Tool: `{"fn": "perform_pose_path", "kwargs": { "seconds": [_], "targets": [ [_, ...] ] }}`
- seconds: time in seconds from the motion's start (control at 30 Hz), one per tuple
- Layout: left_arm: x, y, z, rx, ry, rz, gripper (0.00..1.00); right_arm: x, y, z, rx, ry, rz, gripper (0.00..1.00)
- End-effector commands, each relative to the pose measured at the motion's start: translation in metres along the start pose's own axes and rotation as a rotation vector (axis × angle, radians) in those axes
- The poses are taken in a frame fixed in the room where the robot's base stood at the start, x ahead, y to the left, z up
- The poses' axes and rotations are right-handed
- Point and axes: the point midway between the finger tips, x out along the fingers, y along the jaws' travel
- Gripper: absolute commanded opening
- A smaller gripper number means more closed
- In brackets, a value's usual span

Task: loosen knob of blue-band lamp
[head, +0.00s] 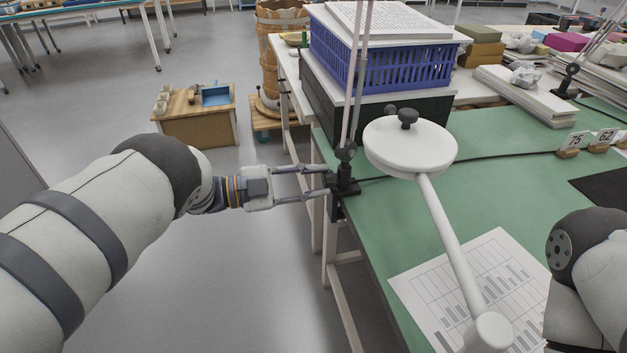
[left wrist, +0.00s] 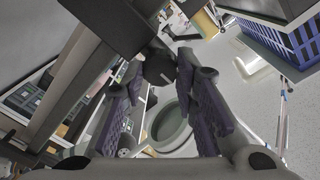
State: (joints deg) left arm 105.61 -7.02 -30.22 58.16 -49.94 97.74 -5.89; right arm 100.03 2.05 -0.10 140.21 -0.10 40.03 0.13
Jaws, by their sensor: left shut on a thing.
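The lamp's dark clamp (head: 345,187) sits on the near-left edge of the green table, with thin arms (head: 356,90) rising from it out of the top of the picture. No blue band shows in these frames. My left gripper (head: 327,183) reaches the clamp from the left. Its fingers are shut on the dark knob (left wrist: 160,69), which shows between the fingertips in the left wrist view (left wrist: 158,76). In the head view the fingertips hide most of the knob. My right arm shows at the right edge, but its gripper is out of view.
A white lamp head (head: 410,150) with a dark knob on top hangs close to the right of the clamp. A blue crate (head: 380,65) stands behind. A printed chart (head: 420,285) lies on the green table (head: 480,195).

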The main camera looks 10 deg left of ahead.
Motion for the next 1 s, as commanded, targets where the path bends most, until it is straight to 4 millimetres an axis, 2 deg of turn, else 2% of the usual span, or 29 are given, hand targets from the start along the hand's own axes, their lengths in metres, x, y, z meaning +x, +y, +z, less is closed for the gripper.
{"fn": "perform_pose_path", "kwargs": {
  "seconds": [0.37,0.4,0.47,0.77,0.87,1.0],
  "targets": [
    [0.0,0.0,0.0,-0.005,0.0,0.0,0.0,0.0,0.0,0.0,0.0,0.0,0.0,0.4],
    [0.0,0.0,0.0,-0.005,0.0,-0.001,0.34,0.0,0.0,0.0,0.0,0.0,0.0,0.4],
    [0.0,0.0,0.0,-0.005,0.0,-0.001,0.47,0.0,0.0,0.0,0.0,0.0,0.0,0.4],
    [-0.001,0.0,0.0,-0.004,-0.001,-0.001,0.47,0.0,0.0,0.0,0.0,0.0,0.0,0.4],
    [-0.014,0.0,0.001,-0.005,-0.004,-0.002,0.47,0.0,0.0,0.0,0.0,0.0,0.0,0.4],
    [-0.051,-0.001,0.001,-0.004,-0.005,-0.004,0.47,0.0,0.0,0.0,0.0,0.0,0.0,0.4]
  ]
}}
